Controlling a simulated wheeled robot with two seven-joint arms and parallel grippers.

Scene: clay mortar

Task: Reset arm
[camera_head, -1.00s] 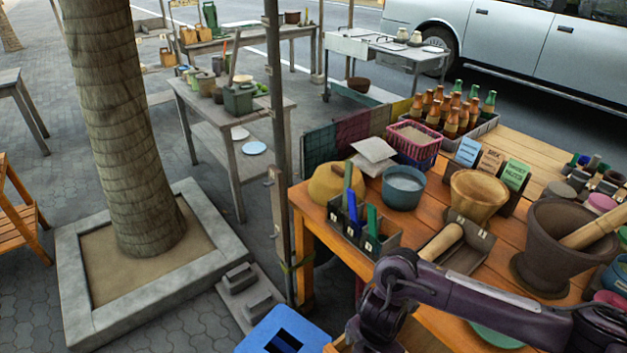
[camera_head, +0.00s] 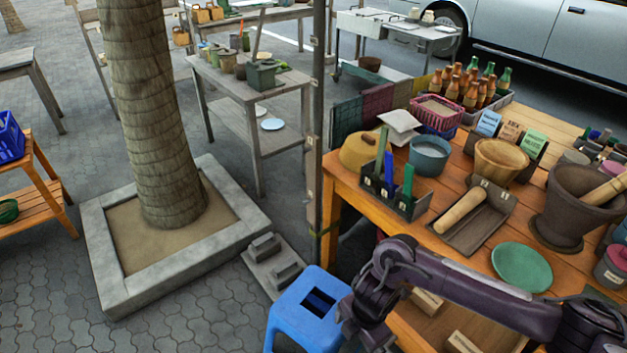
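My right arm comes in from the right edge, purple-dark and bent over the front of the wooden table (camera_head: 440,222). Its gripper (camera_head: 362,332) points down near the bottom of the view, beside the blue stool (camera_head: 312,318) and the table's left front corner. Its fingertips are too dark and cut off to show whether they are open. I see nothing clearly held in it. My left gripper is out of view. On the table are a grey mortar (camera_head: 567,208), a green plate (camera_head: 521,267) and a wooden pestle-like roller (camera_head: 460,211) in a tray.
A tool caddy (camera_head: 408,205), blue-grey bowl (camera_head: 430,156), wooden bowl (camera_head: 500,160) and bottle crate (camera_head: 487,105) crowd the table. A metal pole (camera_head: 317,150) stands at its left edge. A tree in a stone planter (camera_head: 112,285) stands left. Paving is open at lower left.

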